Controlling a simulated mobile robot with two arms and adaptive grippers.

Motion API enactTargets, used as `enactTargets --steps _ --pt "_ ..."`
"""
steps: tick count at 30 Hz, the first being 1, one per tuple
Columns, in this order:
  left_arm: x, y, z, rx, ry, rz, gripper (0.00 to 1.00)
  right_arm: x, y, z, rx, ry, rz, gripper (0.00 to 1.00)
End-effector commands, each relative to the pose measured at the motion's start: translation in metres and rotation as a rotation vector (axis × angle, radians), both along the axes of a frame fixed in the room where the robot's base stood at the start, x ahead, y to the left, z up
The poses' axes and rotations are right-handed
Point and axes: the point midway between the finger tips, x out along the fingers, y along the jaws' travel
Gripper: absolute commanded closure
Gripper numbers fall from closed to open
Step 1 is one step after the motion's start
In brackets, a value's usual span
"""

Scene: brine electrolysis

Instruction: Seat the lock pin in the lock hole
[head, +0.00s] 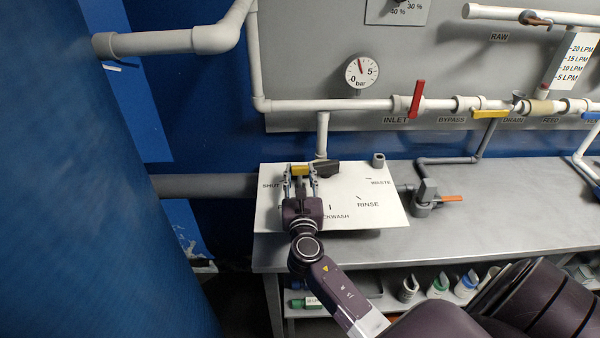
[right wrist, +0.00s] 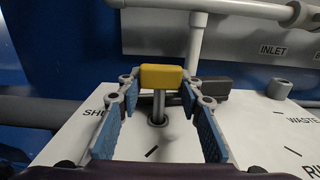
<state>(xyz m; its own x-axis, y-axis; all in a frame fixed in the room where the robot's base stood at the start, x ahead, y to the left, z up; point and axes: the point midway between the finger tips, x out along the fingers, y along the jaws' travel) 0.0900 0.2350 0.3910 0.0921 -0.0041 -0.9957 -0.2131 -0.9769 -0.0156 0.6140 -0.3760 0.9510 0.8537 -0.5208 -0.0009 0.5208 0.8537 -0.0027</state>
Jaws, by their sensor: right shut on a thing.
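The lock pin has a yellow block head (right wrist: 161,77) and a thin metal shaft below it. My right gripper (right wrist: 158,88) is shut on the yellow head, with one blue-padded finger on each side. In the head view my right gripper (head: 301,177) is over the back left of the white labelled panel, and the yellow head (head: 302,169) shows at its fingertips. The shaft points down at a dark-ringed lock hole (right wrist: 157,120). Its lower end appears to meet the ring; I cannot tell whether it is inside. My left gripper is out of view.
A dark lever (head: 326,169) lies behind the pin on the white panel (head: 385,205). A short grey cylinder (head: 378,160) stands at the panel's back right. A vertical pipe (head: 322,135) rises close behind. The orange-handled valve (head: 430,197) is to the right on the grey bench (head: 500,205).

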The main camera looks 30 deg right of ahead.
Motion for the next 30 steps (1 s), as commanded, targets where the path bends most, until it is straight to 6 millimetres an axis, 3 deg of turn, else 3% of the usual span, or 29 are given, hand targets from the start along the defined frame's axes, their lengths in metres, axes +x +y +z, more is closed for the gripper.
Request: enactTargets --steps 14,15,19,30 --pt "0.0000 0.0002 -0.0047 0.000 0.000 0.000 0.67 -0.0007 0.0003 -0.0097 0.001 0.006 0.000 0.91" --pt "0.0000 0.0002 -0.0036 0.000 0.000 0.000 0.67 -0.0008 0.0003 -0.0088 0.002 0.006 0.000 0.62" --pt "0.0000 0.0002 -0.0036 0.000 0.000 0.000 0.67 -0.0011 0.0005 -0.0103 0.003 0.009 0.000 0.48" --pt "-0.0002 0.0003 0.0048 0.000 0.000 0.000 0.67 -0.0017 0.0013 -0.0050 0.005 0.011 0.001 0.46"
